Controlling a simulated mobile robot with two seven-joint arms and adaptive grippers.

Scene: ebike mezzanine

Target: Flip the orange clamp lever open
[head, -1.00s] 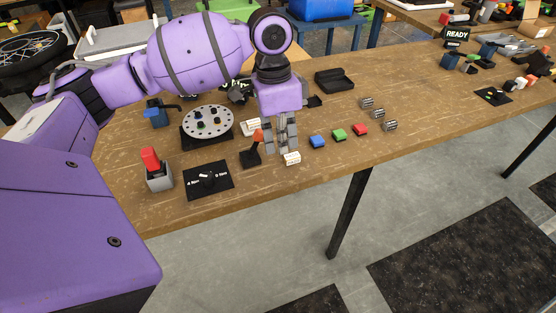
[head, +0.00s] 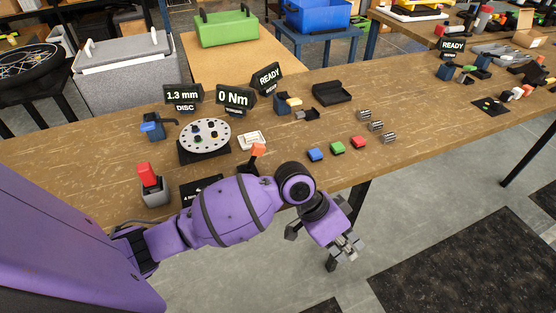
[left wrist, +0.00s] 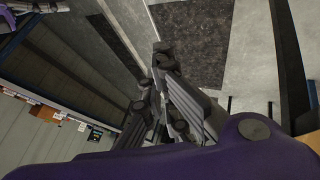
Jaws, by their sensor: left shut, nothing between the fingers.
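The orange clamp lever (head: 258,150) stands up from its dark base near the front of the bench, tilted a little to the right. My left arm hides the lower part of its base. My left gripper (head: 346,250) is shut and empty, out past the bench's front edge and to the lower right of the lever, not touching it. The shut fingers also show in the left wrist view (left wrist: 162,95), over the floor; the lever does not show there. My right gripper is not in view.
A red-handled grey block (head: 153,185), a disc with holes (head: 205,134) and a white card (head: 251,140) lie near the lever. Blue, green (head: 337,148) and red blocks lie to its right. Small displays (head: 234,98) stand behind. Floor is open beyond the front edge.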

